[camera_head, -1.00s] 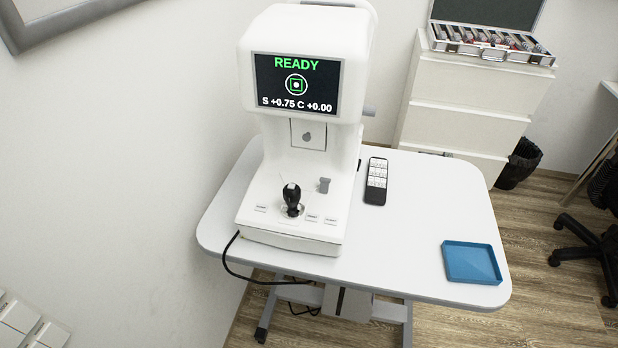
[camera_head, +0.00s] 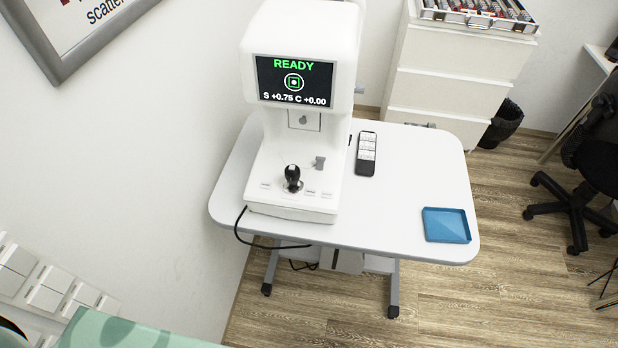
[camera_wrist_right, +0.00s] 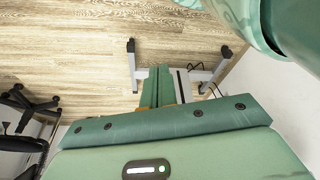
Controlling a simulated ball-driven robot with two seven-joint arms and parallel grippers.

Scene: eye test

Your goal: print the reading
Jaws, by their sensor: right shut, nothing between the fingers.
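A white eye-testing machine (camera_head: 303,35) stands upright on a white table (camera_head: 415,185). Its screen (camera_head: 294,81) reads "READY" in green, with a ring-and-square target and "S +0.75 C +0.00". A black joystick (camera_head: 292,178) stands on its base, with small labelled buttons (camera_head: 327,195) beside it; their labels are too small to read. No printed paper shows. My right gripper (camera_wrist_right: 160,72) shows in the right wrist view, its green fingers shut and empty above the floor, towards the table legs. Neither gripper shows in the head view.
A dark remote-like device (camera_head: 366,153) lies right of the machine. A blue tray (camera_head: 446,240) sits empty at the table's front right. A white drawer cabinet (camera_head: 450,58) with an open lens case (camera_head: 478,14), a bin (camera_head: 503,123) and a chair (camera_head: 580,190) stand beyond. A black cable hangs over the front edge.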

